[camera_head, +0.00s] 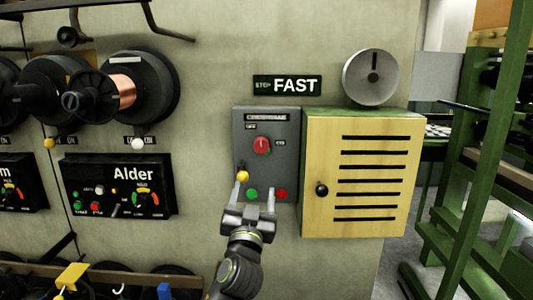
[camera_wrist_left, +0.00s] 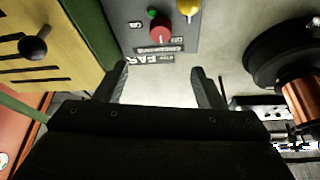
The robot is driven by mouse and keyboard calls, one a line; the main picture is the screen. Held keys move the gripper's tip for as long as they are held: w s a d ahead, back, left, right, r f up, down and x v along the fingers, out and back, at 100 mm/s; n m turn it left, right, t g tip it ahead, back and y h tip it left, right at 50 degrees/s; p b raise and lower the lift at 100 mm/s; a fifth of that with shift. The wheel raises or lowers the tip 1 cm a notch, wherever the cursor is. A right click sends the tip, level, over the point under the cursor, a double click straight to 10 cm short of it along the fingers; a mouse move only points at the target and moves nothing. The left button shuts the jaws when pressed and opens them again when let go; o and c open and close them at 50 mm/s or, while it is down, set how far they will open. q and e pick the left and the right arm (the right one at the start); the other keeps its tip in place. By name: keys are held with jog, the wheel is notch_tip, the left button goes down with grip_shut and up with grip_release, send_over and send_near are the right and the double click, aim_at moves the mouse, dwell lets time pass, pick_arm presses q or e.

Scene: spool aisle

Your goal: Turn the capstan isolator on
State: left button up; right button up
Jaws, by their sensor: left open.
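The grey isolator box (camera_head: 289,118) is on the wall, with a blurred nameplate at its top. Its red rotary knob (camera_head: 261,145) has small labels above left and to the right that look like OFF and ON. The knob's pale mark seems to point upward. The red knob also shows in the left wrist view (camera_wrist_left: 161,31). A yellow knob (camera_head: 243,176), a green button (camera_head: 252,194) and a red button (camera_head: 281,194) sit lower. My left gripper (camera_head: 256,187) is open and empty in front of the box's lower part, below the red knob. My right gripper is out of view.
A yellow slatted cabinet (camera_head: 365,228) with a black knob adjoins the box on the right. A round grey gong (camera_head: 372,78) is above it. Spools and the Alder panel (camera_head: 118,188) are at left. A green rack (camera_head: 463,190) stands at far right.

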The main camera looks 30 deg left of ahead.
aim_at(261, 147)
pick_arm(q)
jog(key=p+x, duration=0.1)
jog(key=x, duration=1.6)
jog(key=shift+w+a+r, duration=0.1)
jog(key=shift+w+r, duration=0.05)
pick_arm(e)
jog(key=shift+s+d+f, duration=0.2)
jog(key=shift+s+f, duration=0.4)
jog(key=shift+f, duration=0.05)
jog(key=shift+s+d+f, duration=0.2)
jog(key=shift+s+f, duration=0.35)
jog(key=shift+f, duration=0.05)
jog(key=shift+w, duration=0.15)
pick_arm(q)
jog(key=c, duration=1)
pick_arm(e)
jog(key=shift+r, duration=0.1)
pick_arm(q)
jog(key=shift+p, duration=0.3)
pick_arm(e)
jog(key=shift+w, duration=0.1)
